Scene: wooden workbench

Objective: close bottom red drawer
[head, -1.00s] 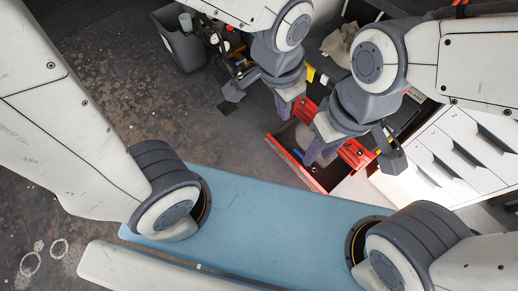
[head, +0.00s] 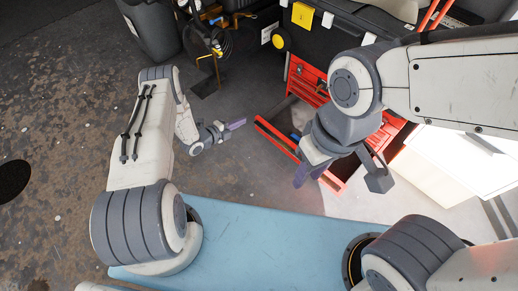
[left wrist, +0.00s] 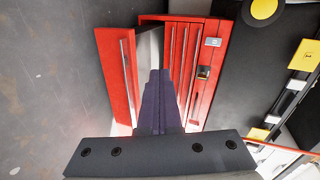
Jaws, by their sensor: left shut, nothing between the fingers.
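The red tool cabinet (head: 310,80) stands beyond the blue surface in the head view. Its bottom drawer (head: 277,136) is pulled out toward the left, and its open inside shows. In the left wrist view the drawer front (left wrist: 118,75) with its long handle stands out from the cabinet (left wrist: 205,75). My left gripper (head: 236,125) is shut and empty, just left of the drawer front in the head view. Its purple fingers (left wrist: 158,105) overlap the drawer gap in the wrist view. My right gripper (head: 308,174) hangs over the drawer's near end and hides part of it; its finger opening is unclear.
A white drawer unit (head: 460,165) stands to the right. A dark bin (head: 150,30) and a cart with yellow parts (head: 225,25) are at the back left. A black case with yellow parts (left wrist: 300,60) lies beside the cabinet. The floor left of the drawer is clear.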

